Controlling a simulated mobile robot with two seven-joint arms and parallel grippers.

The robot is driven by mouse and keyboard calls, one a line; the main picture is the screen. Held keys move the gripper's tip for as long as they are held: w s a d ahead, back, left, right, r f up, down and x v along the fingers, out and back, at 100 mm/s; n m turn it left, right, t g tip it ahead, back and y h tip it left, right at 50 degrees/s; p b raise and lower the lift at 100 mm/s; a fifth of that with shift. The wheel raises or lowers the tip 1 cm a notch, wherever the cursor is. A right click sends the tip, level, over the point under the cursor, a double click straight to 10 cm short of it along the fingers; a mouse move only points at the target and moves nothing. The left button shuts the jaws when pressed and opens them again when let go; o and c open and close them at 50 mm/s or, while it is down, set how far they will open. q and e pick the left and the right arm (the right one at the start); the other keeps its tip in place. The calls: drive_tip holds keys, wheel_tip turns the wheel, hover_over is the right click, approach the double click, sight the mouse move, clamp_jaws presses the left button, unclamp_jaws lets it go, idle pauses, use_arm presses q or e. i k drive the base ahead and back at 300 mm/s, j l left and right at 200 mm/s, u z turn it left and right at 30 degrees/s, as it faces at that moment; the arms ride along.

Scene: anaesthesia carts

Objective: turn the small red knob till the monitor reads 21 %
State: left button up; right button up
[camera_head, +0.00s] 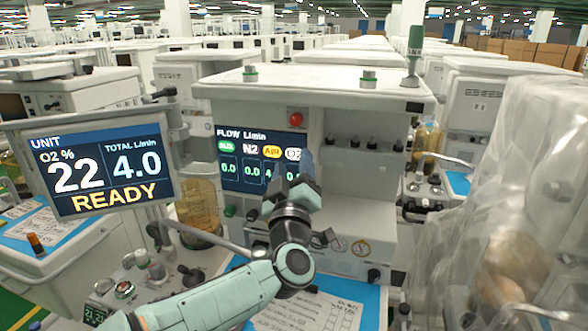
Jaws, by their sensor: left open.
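The monitor (100,170) at the left reads O2 % 22, total 4.0 L/min and READY. A round red knob or button (296,119) sits on the cart front, above the flow screen (240,165); I cannot tell whether it is the task's knob. My left gripper (304,165) is in front of the flow screen's lower right part, below the red round piece, and looks apart from it. It is open, and its fingers are seen from behind. Whatever lies directly behind the gripper and wrist is hidden. My right gripper is not in view.
A green knob (230,211) shows below the flow screen. A clear bellows jar (198,208) stands left of my arm. A blue-edged work surface with a printed sheet (325,312) lies below. A plastic-draped object (500,220) fills the right side.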

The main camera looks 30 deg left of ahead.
sight(296, 119)
drive_tip(key=k+l, duration=0.7)
drive_tip(key=k, duration=0.2)
